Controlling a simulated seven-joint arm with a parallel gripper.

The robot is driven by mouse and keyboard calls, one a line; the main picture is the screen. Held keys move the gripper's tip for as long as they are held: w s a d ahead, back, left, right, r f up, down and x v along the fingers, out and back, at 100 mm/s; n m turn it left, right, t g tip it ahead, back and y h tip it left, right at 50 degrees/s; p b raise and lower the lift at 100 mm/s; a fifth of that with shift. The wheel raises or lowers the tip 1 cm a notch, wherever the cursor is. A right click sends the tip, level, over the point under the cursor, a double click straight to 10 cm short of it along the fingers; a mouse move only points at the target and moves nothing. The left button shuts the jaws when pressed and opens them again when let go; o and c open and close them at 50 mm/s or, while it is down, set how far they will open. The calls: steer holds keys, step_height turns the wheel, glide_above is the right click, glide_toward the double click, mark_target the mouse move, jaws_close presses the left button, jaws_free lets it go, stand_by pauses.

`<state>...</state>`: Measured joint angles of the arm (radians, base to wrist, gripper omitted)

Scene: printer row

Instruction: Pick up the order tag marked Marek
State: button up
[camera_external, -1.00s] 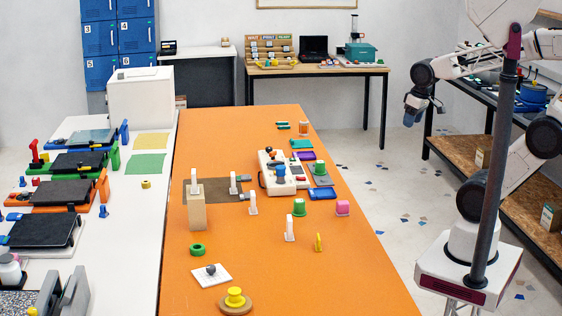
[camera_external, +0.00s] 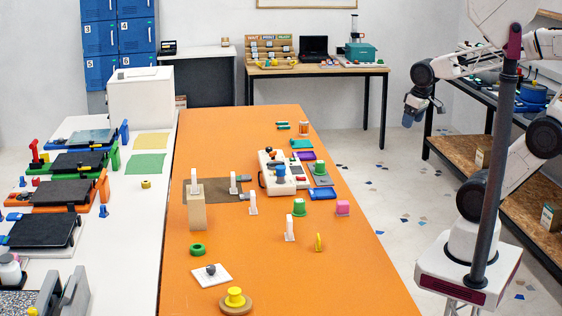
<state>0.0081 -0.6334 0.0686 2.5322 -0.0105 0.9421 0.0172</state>
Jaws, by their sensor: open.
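My gripper (camera_external: 413,114) hangs at the end of my raised arm, right of the orange table and above the speckled floor. It is open, with nothing seen in it, and is far from everything on the table. Several small white upright pieces that may be tags stand on the orange table: one (camera_external: 290,229) near the middle front, one (camera_external: 253,203) behind it, one (camera_external: 233,183) by the brown mat, and one (camera_external: 194,181) at the tan block. No writing is readable on any of them, so I cannot tell which is marked Marek.
Printers line the white table at left. The orange table's front right is clear.

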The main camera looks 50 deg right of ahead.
steer(key=shift+a, duration=0.1)
steer(key=w+a+f+m+t+y, duration=0.25)
steer(key=w+a+f+m, duration=0.4)
steer(key=a, duration=0.35)
steer(key=m+t+y, duration=0.5)
steer(key=m+y, duration=0.1)
steer(key=m, duration=1.5)
glide_toward(318, 243)
steer(key=shift+w+d+n, duration=0.25)
steer(key=shift+w+d, duration=0.5)
steer(key=shift+d, duration=0.35)
steer(key=shift+s+a+f+m+y, duration=0.25)
steer(key=shift+f+m, duration=0.15)
steer(key=shift+f, duration=0.05)
steer(key=shift+x, duration=1.3)
